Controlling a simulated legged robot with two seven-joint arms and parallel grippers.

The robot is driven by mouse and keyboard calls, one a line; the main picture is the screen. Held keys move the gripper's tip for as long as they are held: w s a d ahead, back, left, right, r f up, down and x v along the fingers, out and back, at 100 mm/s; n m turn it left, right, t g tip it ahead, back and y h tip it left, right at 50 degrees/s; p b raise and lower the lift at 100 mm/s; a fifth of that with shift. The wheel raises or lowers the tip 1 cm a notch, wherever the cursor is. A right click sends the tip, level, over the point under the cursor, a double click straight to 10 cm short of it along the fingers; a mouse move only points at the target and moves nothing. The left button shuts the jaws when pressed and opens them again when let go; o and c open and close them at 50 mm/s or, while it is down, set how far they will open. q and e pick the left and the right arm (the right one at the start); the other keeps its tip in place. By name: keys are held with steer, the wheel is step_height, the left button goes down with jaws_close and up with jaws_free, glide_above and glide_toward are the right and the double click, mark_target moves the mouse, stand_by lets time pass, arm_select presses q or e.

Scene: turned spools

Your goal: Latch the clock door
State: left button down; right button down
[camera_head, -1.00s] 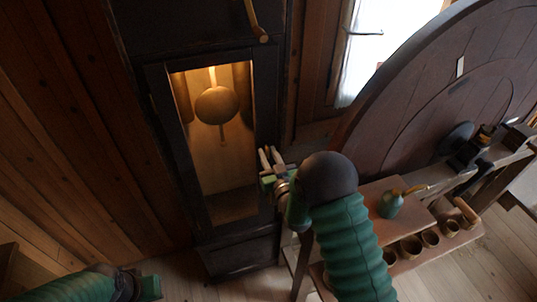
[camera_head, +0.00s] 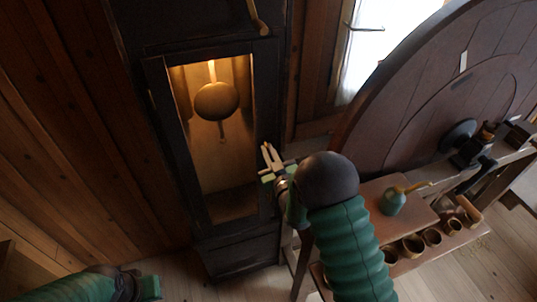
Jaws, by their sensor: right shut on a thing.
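The tall dark clock case (camera_head: 240,250) stands at centre left. Its narrow framed door (camera_head: 160,105) lies about flush with the case, and a lit round pendulum (camera_head: 216,101) shows inside. My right gripper (camera_head: 270,156) is at the door's right edge, about mid-height. Its pale fingers are shut on a small part there, which looks like the door's latch but is mostly hidden by the fingers. My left gripper (camera_head: 150,288) is low at the left, away from the clock; its fingers are not clear.
A large dark wooden wheel (camera_head: 400,110) fills the right. Below it a wooden bench (camera_head: 425,215) holds a green oil can (camera_head: 393,201) and several small cups (camera_head: 412,246). A bright window (camera_head: 375,45) is behind. Floor (camera_head: 180,262) shows left of the clock's base.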

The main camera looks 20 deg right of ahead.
steer(key=shift+s+a+f+n+b, duration=0.1)
steer(key=shift+n+b, duration=1.25)
steer(key=shift+n, duration=1.25)
steer(key=shift+w+a+f+n+b, duration=0.15)
steer(key=shift+n+b, duration=1.25)
steer(key=shift+n, duration=1.2)
steer(key=shift+s+a+f+n+b, duration=0.15)
steer(key=shift+n+b, duration=1.2)
steer(key=shift+n, duration=1.25)
steer(key=shift+d, duration=0.1)
steer(key=c, duration=1.7)
jaws_free()
steer(key=shift+o, duration=0.8)
